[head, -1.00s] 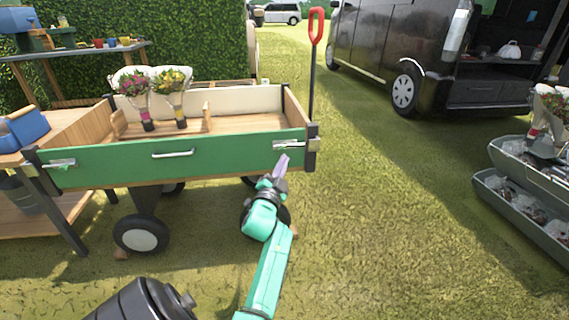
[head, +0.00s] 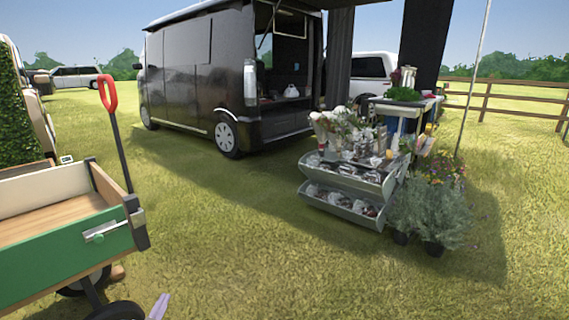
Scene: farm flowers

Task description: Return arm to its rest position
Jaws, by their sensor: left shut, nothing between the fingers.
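Only the pale purple fingertips of my left gripper (head: 159,307) show, at the bottom edge of the head view, just right of the cart's front wheel. They are together and hold nothing. The rest of that arm is out of the frame. The green and wood cart (head: 70,262) stands at the left, cut off by the picture edge. The fingertips appear apart from the cart. My right gripper is not in view.
A red-handled pole (head: 112,125) rises at the cart's corner. A black van (head: 200,75) stands behind on the grass. A tiered grey flower stand (head: 340,207) and potted plants (head: 432,210) are at centre right. Open grass lies between cart and stand.

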